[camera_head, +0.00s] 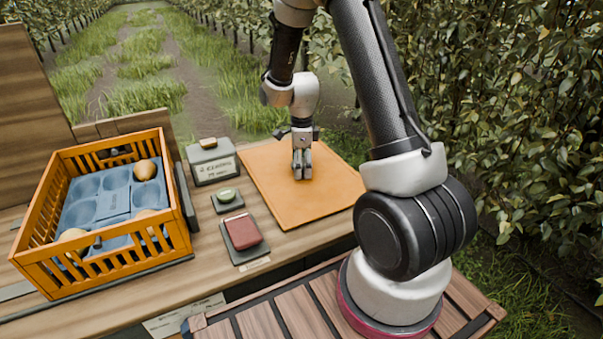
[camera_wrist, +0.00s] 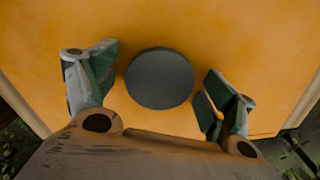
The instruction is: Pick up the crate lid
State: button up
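The crate lid (camera_head: 262,185) is a flat orange panel lying on the right part of the wooden table in the head view. It also fills most of the wrist view (camera_wrist: 250,40). A dark round knob (camera_wrist: 159,78) stands out on it in the wrist view. My gripper (camera_head: 301,176) points down over the middle of the lid and hides the knob in the head view. In the wrist view my gripper (camera_wrist: 162,85) is open, with one finger on each side of the knob and a gap at both sides. How high the fingertips are above the lid I cannot tell.
An orange slatted crate (camera_head: 185,217) with a blue-grey tray (camera_head: 112,200) and several pears stands on the left. A grey labelled box (camera_head: 213,168), a small green item (camera_head: 227,196) and a red block (camera_head: 243,229) lie between crate and lid. Foliage borders the right.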

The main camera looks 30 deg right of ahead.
jog(key=c, duration=1.2)
